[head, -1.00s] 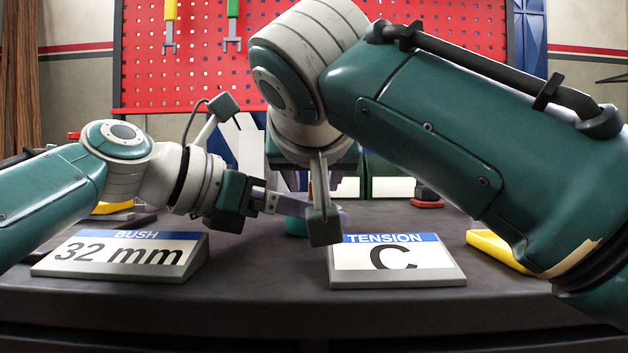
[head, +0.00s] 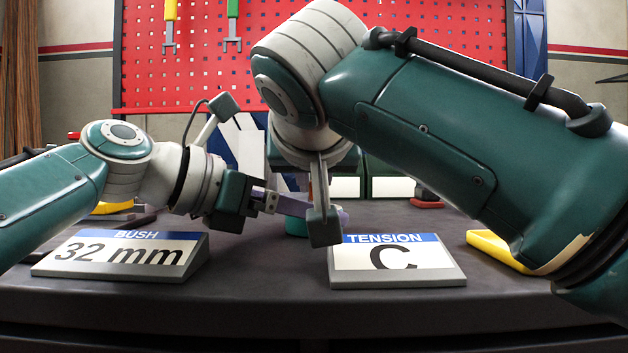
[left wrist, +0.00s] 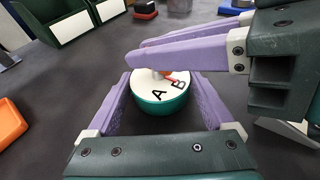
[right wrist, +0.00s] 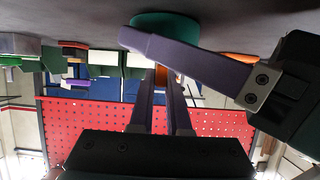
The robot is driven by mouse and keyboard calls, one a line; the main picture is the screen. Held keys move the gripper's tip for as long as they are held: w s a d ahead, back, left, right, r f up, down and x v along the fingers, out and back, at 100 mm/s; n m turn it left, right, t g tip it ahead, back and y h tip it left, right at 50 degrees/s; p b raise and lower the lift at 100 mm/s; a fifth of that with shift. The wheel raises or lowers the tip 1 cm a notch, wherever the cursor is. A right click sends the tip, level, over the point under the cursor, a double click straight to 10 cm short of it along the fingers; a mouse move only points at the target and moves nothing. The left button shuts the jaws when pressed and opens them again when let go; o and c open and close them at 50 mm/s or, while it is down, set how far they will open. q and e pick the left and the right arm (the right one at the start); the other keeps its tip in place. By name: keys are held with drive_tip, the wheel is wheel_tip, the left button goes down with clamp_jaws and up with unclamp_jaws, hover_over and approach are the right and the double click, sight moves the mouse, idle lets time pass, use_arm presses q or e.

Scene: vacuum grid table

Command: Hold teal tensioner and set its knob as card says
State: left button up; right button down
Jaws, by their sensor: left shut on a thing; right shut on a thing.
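The teal tensioner (left wrist: 161,105) stands on the table, its white dial on top showing the letters A and B. My left gripper (left wrist: 160,100) is shut on its body, one purple finger on each side. My right gripper (right wrist: 160,80) is shut on the orange-red knob (left wrist: 168,74) above the dial; its fingers cover part of the face, and no C shows there. In the head view, the tensioner (head: 296,227) is mostly hidden behind my arms. The tension card (head: 393,255) reads C.
A bush card (head: 125,254) reading 32 mm stands at the left. A yellow tray (head: 492,250) lies at the right, beneath my right arm. A red pegboard (head: 200,70) with tools is at the back. An orange item (left wrist: 10,123) lies left in the left wrist view.

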drive_tip(key=shift+n+y, duration=0.3)
drive_tip(key=shift+y, duration=0.1)
drive_tip(key=shift+f+n+y, duration=0.1)
drive_tip(key=shift+n+y, duration=0.4)
drive_tip(key=n+g+y, duration=0.1)
drive_tip(key=n+y, duration=0.1)
drive_tip(key=n+g+y, duration=0.1)
drive_tip(key=n+y, duration=0.1)
drive_tip(key=shift+w+d+y, duration=0.1)
drive_tip(key=shift+d+y, duration=0.05)
drive_tip(key=shift+y, duration=0.25)
drive_tip(key=n+g+y, duration=0.4)
drive_tip(key=n, duration=0.1)
drive_tip(key=shift+n+y, duration=0.3)
drive_tip(key=shift+n, duration=0.1)
drive_tip(key=shift+g, duration=0.3)
drive_tip(key=shift+n+g+y, duration=0.3)
drive_tip(key=shift+n, duration=0.1)
drive_tip(key=c, duration=0.9)
unclamp_jaws()
